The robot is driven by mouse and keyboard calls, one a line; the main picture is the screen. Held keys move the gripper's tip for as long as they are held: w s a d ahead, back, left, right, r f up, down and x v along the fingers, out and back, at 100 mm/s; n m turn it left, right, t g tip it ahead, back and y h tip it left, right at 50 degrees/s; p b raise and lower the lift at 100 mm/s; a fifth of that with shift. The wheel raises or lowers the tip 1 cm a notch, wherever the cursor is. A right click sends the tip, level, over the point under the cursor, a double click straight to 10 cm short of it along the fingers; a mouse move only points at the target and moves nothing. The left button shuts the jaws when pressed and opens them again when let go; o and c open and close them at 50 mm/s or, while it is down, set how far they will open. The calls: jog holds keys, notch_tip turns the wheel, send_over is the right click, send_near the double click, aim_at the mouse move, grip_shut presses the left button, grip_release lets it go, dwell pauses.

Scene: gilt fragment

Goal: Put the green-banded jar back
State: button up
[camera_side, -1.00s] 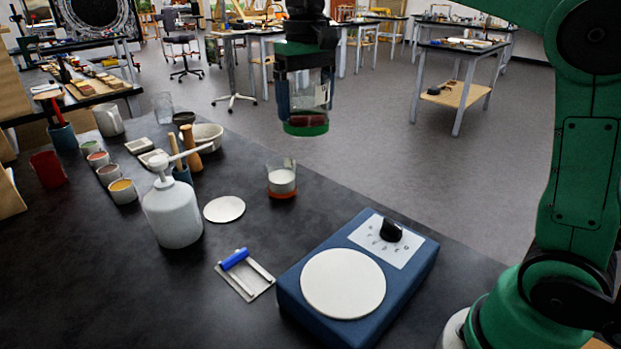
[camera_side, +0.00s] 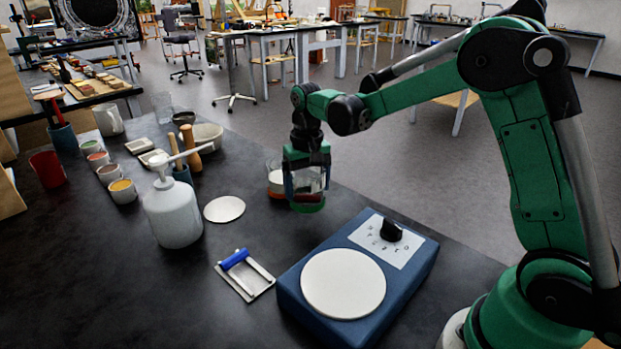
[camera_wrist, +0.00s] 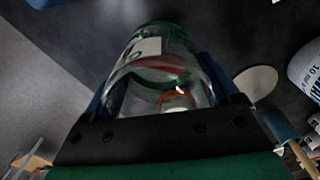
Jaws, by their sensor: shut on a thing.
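My gripper (camera_side: 307,182) is shut on the green-banded jar (camera_side: 309,183), a clear glass jar with its green band at the lower end. The jar hangs upright near the table's far edge; I cannot tell whether its bottom touches the tabletop. In the wrist view the jar (camera_wrist: 150,84) fills the space between the fingers, with a pale label and the green band at the far end. An orange-banded jar (camera_side: 274,183) with pale contents stands just behind and left of it, partly hidden. It shows through the glass in the wrist view (camera_wrist: 177,101).
A blue stirrer (camera_side: 310,309) with a white round plate stands front right of the jar.

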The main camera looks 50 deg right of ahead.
aim_at(307, 204)
jog(key=shift+f, duration=2.4)
jog(key=shift+f, duration=0.1)
jog(key=o, duration=1.3)
